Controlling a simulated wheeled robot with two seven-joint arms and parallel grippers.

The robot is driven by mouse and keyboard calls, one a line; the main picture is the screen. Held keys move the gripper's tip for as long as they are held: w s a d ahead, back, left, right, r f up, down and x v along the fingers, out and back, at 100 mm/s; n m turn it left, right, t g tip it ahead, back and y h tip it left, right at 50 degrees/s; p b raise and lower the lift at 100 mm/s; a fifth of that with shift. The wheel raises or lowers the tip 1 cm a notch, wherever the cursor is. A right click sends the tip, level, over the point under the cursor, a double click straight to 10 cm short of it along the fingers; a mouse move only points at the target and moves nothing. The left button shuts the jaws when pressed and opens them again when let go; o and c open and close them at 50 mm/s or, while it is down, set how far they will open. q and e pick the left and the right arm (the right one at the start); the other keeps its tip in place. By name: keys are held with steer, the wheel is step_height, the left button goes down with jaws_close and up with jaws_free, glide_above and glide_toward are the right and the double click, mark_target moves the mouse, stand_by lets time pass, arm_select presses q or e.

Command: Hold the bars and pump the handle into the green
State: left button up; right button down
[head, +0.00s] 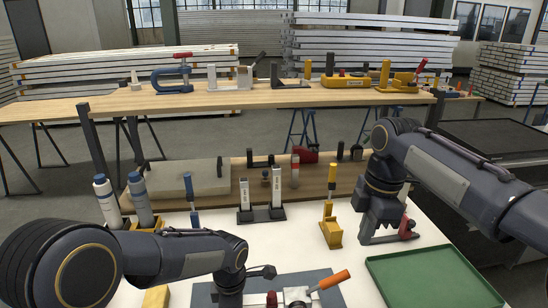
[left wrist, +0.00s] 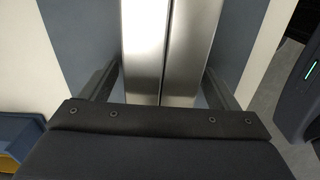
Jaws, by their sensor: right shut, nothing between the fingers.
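Two shiny metal bars (left wrist: 168,50) run side by side through the middle of the left wrist view. My left gripper (left wrist: 163,80) has one finger along each side, and the fingertips appear to touch the outer edges. In the head view my left gripper (head: 230,298) is low over the blue-grey mat, partly cut off by the lower edge. Just right of it, an orange-red handle (head: 335,279) slants up from a metal fitting (head: 297,295). My right gripper (head: 372,234) is shut and empty, low over the white table, left of a red-and-grey tool (head: 406,227). No green mark is visible on the fitting.
A green tray (head: 440,278) lies at the front right. A yellow tool (head: 331,232) and a stand with two white uprights (head: 262,213) are behind the mat. Several clamps line the raised wooden shelf (head: 240,98).

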arm_select(q)
step_height(320, 180, up, 12)
steer(key=shift+f, duration=0.25)
steer(key=s+a+r+m+t+h+p, duration=0.1)
steer(key=s+a+r+m+h, duration=0.1)
steer(key=s+a+r+m, duration=0.25)
steer(key=s+a+r+m+t+h, duration=0.1)
steer(key=s+a+m, duration=0.2)
steer(key=s+a, duration=0.4)
steer(key=s+a+f+m+t+p, duration=0.1)
steer(key=s+a+f+m+t, duration=0.1)
steer(key=s+m, duration=0.7)
steer(key=shift+s+a+t+h, duration=0.4)
steer(key=shift+a+t, duration=0.4)
steer(key=shift+a, duration=0.1)
arm_select(e)
steer(key=s+a+f+m+t+y, duration=0.1)
steer(key=s+f+m, duration=0.3)
steer(key=s+m, duration=0.6)
steer(key=s+a+f+m+t+y, duration=0.1)
steer(key=s+f+m+t, duration=0.3)
steer(key=s+m, duration=0.5)
steer(key=shift+s+f+m+t+y, duration=0.15)
steer(key=shift+s+m+t+y, duration=0.2)
steer(key=shift+s, duration=0.8)
